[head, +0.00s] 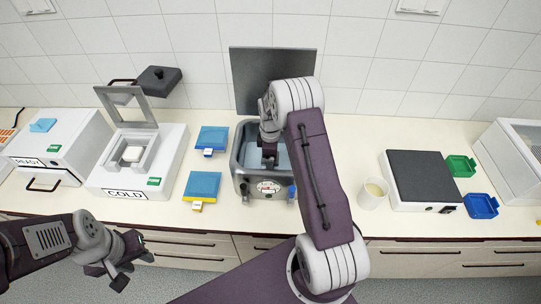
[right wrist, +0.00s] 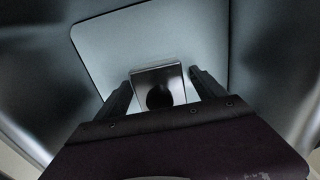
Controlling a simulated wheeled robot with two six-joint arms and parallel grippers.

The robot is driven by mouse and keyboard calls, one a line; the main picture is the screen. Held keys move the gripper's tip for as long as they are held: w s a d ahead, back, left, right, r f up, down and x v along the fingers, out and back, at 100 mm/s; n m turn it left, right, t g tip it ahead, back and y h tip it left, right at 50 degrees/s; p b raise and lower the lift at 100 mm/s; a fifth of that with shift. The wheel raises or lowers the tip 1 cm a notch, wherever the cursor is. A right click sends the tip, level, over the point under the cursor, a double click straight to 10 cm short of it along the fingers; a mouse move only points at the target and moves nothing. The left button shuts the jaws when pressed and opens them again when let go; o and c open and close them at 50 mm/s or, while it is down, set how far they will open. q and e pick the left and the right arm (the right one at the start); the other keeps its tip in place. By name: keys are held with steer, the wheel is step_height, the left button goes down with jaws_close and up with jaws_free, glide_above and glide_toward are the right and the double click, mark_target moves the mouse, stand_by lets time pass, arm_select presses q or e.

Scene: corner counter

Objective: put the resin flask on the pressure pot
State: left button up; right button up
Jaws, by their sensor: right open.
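The pressure pot (head: 246,184) is a grey open-topped vessel at the middle of the counter. My right gripper (head: 269,160) reaches down into it. In the right wrist view, my right gripper (right wrist: 160,80) is open, with a finger on each side of a small square glossy piece (right wrist: 158,86) with a dark round spot. It is inside the pot, above its pale floor (right wrist: 110,50). This piece may be the resin flask; I cannot tell for sure, nor whether the fingers touch it. My left gripper (head: 108,277) is empty and looks open, in front of the counter.
A dark upright panel (head: 250,75) stands behind the pot. Right of it are a white cup (head: 370,198) with pale contents and a dark-topped device (head: 420,175). Blue pads (head: 203,184) and a white "COLD" machine (head: 165,165) stand left. Counter between pot and cup is partly hidden by my right arm.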

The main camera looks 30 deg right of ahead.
step_height(320, 180, up, 11)
steer(key=shift+b, duration=0.85)
steer(key=shift+r, duration=0.4)
